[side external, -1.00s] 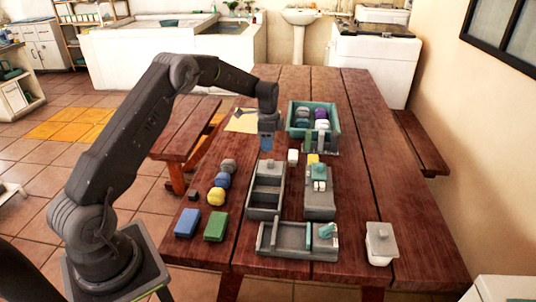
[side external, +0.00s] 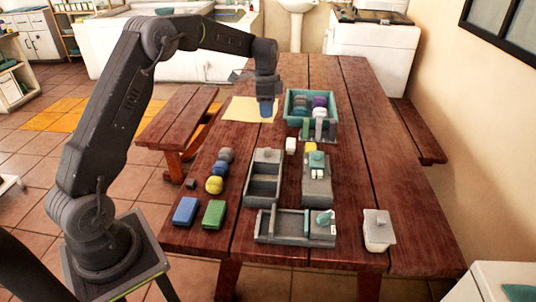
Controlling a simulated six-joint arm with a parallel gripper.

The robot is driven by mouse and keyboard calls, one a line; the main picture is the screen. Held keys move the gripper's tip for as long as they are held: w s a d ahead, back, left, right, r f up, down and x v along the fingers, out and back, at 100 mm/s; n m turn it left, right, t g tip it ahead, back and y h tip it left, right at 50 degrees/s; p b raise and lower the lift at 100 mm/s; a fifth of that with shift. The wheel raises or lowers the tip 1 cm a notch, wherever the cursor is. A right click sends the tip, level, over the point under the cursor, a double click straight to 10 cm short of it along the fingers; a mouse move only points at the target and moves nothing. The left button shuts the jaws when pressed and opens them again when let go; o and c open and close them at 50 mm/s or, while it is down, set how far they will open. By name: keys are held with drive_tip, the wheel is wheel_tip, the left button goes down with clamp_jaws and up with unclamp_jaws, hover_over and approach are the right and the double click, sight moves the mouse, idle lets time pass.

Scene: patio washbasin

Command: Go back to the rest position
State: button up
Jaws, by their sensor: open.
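My gripper (side external: 266,107) hangs from the wrist over the far left part of the wooden table, pointing down, beside the left wall of the teal crate.
The teal crate (side external: 290,104) holds several rolled cloths. Grey trays (side external: 250,189) (side external: 270,238) stand mid-table. Rolled cloths (side external: 215,184), a blue block (side external: 185,211) and a green block (side external: 214,213) lie at left. A lidded white container (side external: 379,235) stands front right. The table's right side is mostly clear.

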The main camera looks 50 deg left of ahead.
drive_tip(key=s+d+r+n+t, duration=0.3)
drive_tip(key=s+d+r+n, duration=0.1)
drive_tip(key=s+d+r, duration=1)
drive_tip(key=s+d+f+n+t, duration=0.1)
drive_tip(key=s+d+n, duration=0.1)
drive_tip(key=s, duration=0.7)
drive_tip(key=s+d+f+n+t, duration=0.1)
drive_tip(key=s+d+n, duration=0.1)
drive_tip(key=s, duration=0.7)
drive_tip(key=shift+d+f, duration=0.4)
drive_tip(key=shift+d, duration=0.25)
